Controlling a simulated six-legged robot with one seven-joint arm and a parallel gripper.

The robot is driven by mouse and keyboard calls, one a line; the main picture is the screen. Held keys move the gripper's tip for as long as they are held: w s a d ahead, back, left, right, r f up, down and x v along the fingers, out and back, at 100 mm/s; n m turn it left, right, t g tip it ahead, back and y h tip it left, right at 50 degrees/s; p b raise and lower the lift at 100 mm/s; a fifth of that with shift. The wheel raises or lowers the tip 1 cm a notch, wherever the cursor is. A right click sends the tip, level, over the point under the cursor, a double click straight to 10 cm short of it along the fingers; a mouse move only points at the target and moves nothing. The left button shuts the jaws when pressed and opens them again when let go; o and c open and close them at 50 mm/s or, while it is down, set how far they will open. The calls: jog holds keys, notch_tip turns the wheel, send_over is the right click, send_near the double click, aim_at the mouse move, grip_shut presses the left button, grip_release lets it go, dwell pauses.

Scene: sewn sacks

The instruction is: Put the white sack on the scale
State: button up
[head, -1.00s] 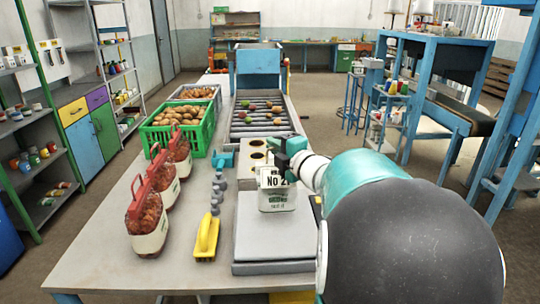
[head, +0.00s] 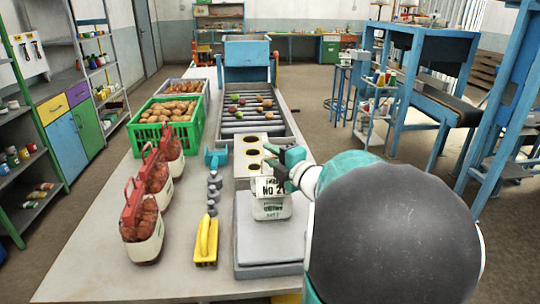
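The white sack (head: 271,206), with a "No 2" label on its upper part, stands roughly upright on the rear part of the grey scale (head: 265,240). Its base appears to rest on the flat plate. My gripper (head: 272,163) is just behind and above the sack's top, slightly to the right. Its dark fingers look spread apart, with the sack's top close to them. Whether a finger still touches the sack is hard to see.
Several red-handled potato bags (head: 145,240) stand farther left. A holed block (head: 252,150) is behind the scale, near a green crate (head: 165,132) and a roller conveyor (head: 245,117).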

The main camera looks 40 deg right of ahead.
jog(key=shift+s+d+r, duration=0.2)
jog(key=shift+s+d, duration=0.1)
jog(key=shift+s, duration=0.45)
jog(key=shift+w+a+f, duration=0.15)
jog(key=shift+w, duration=0.3)
jog(key=shift+w+f, duration=0.1)
jog(key=shift+w, duration=0.25)
jog(key=shift+s+r, duration=0.2)
jog(key=shift+s, duration=0.6)
jog(key=shift+s+f, duration=0.1)
jog(key=shift+f, duration=0.05)
jog(key=s, duration=1.1)
jog(key=w+a+m+g+h, duration=0.55)
jog(key=a+m, duration=0.25)
jog(key=m, duration=0.4)
jog(key=s+a+f+m+g+y, duration=0.2)
jog(key=s+a, duration=0.3)
jog(key=a, duration=0.6)
jog(key=s+a+f+m+g+y, duration=0.3)
jog(key=s+a+f+g+y, duration=0.1)
jog(key=a, duration=0.7)
jog(key=shift+s+a+f+m+g, duration=0.3)
jog(key=shift+s+f+g, duration=0.2)
jog(key=shift+s, duration=0.55)
